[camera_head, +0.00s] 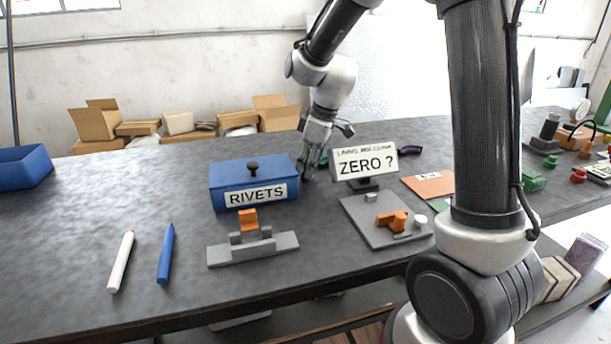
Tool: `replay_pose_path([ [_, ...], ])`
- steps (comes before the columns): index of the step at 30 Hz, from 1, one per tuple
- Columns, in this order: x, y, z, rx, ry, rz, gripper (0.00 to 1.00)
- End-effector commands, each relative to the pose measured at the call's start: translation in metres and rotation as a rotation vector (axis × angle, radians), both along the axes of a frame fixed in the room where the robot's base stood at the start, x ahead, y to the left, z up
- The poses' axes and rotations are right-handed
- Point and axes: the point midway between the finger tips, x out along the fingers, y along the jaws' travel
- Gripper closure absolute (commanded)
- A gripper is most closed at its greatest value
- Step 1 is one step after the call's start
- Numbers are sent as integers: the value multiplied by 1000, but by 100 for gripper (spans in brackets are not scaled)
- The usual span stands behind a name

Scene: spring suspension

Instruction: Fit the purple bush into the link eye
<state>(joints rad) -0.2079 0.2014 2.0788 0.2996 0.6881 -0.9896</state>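My gripper (312,168) points down behind the blue RIVETS box (228,176) and left of the ZERO ? sign. Its fingers are small and dark, and I cannot tell whether they are open or shut or hold anything. I cannot make out a purple bush for certain. A dark purple piece (410,150) lies on the bench behind the sign, and its shape is unclear. An orange part (394,219) lies on the grey plate, and an orange block (248,219) sits in the grey fixture (225,254). I cannot tell which part is the link eye.
The ZERO ? sign (364,161) stands behind the grey plate (372,238), which also carries a small white cylinder (420,220). White (121,261) and blue (166,254) sticks lie at front left. A blue bin (24,168) stands far left. The bench's left middle is clear.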

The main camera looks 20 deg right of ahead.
Motion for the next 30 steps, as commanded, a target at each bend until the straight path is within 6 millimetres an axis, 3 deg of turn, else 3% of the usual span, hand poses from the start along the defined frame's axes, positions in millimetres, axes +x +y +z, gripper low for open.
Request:
replay_pose_path([
  [3,1,2,-10,-1,1,0,74],
  [9,2,2,-11,-1,-1,0,74],
  [14,2,2,-10,-1,-1,0,96],
  [22,2,2,-10,-1,-1,0,99],
  [26,2,3,1,1,-5,1,99],
  [30,3,2,29,1,-7,2,99],
])
